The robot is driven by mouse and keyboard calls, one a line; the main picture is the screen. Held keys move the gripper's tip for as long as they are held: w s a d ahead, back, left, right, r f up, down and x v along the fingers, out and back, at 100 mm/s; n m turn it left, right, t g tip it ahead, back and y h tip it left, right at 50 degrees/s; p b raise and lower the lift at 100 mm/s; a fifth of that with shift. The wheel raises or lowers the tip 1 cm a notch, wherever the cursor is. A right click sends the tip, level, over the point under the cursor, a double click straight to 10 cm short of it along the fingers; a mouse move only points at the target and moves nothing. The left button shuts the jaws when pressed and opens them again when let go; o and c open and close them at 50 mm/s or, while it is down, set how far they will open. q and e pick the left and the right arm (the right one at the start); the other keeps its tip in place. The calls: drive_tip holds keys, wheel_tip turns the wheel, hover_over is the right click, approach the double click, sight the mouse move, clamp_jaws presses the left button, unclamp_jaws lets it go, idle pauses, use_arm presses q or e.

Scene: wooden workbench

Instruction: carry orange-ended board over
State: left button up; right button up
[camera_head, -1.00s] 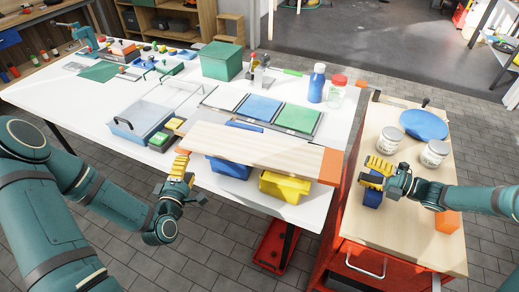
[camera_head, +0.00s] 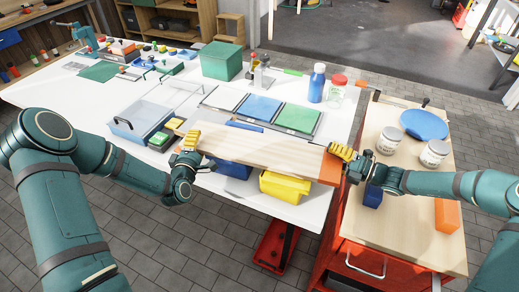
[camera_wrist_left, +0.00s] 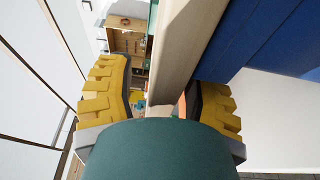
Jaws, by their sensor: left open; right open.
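The orange-ended board (camera_head: 262,152) is a pale wooden plank lying across the blue bin (camera_head: 236,170) and the yellow bin (camera_head: 284,187) on the white table. Its right orange end (camera_head: 330,168) shows clearly; its left end is mostly covered by my gripper. My left gripper (camera_head: 190,138) is open at the left end. In the left wrist view, the board's edge (camera_wrist_left: 176,50) runs between the yellow fingers (camera_wrist_left: 160,95), with gaps beside it. My right gripper (camera_head: 340,152) is open at the right orange end; whether it touches is unclear.
A red cart with a wooden top (camera_head: 400,220) stands right of the table. It holds two jars (camera_head: 389,140), a blue plate (camera_head: 423,125), a blue block (camera_head: 373,195) and an orange block (camera_head: 447,215). A clear tray (camera_head: 140,128) and coloured panels (camera_head: 298,117) lie behind the board.

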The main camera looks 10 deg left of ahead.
use_arm(q)
clamp_jaws()
use_arm(e)
clamp_jaws()
use_arm(q)
drive_tip(key=shift+r, duration=0.2)
use_arm(e)
drive_tip(key=shift+a+r, duration=0.1)
drive_tip(key=shift+r, duration=0.1)
